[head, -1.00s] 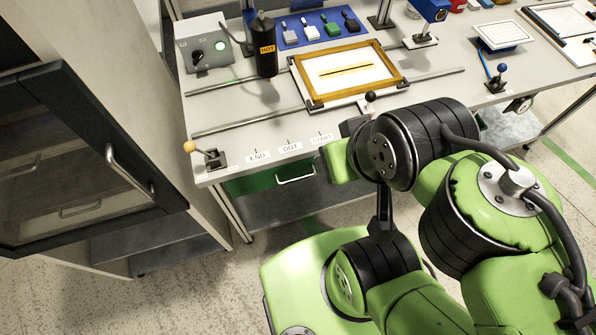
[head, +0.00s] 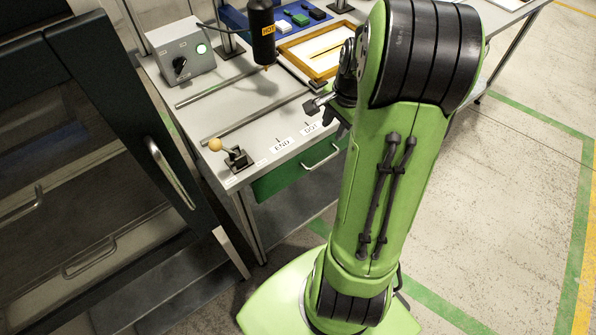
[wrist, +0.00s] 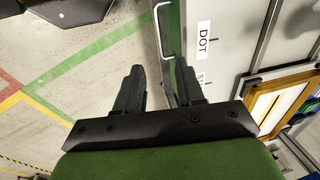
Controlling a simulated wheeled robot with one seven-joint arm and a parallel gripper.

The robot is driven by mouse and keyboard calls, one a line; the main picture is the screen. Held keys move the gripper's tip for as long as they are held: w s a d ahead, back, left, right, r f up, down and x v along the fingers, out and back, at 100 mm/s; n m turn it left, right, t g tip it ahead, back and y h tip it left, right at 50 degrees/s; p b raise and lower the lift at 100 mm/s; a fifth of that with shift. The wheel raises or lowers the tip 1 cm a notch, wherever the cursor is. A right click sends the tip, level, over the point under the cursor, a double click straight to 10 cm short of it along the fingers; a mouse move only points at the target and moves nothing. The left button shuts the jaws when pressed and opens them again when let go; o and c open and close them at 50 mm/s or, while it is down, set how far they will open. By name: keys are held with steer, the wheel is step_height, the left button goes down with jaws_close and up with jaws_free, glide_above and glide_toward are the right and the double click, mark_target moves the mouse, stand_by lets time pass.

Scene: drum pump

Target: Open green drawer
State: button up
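The green drawer (head: 268,185) sits under the front edge of the workbench in the head view, its front looking flush with the bench. Its silver bar handle (head: 322,157) runs along the front, partly hidden by my arm. In the wrist view the drawer front (wrist: 174,22) is a narrow green strip with the handle (wrist: 158,22) beside it. My gripper (wrist: 158,68) is open, with a clear gap between its two dark fingers. In the head view my gripper (head: 328,108) is partly hidden.
A dark glass-fronted cabinet door (head: 110,150) with a long handle stands close on the left. On the bench are a yellow-knobbed lever (head: 232,156), a grey switch box (head: 180,55) and a black HOT bottle (head: 262,32). The floor (head: 510,200) on the right is clear.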

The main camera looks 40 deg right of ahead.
mark_target(323, 160)
steer(key=shift+m, duration=0.3)
steer(key=w+f+b, duration=0.1)
steer(key=f, duration=0.4)
steer(key=w+f+b, duration=0.1)
steer(key=f+b, duration=0.1)
steer(key=f, duration=0.4)
steer(key=f+b, duration=0.1)
steer(key=f, duration=0.4)
steer(key=shift+w+d+f+b, duration=0.2)
steer(key=shift+w+d+b, duration=0.15)
steer(key=shift+w, duration=0.05)
steer(key=shift+c, duration=0.2)
jaws_close()
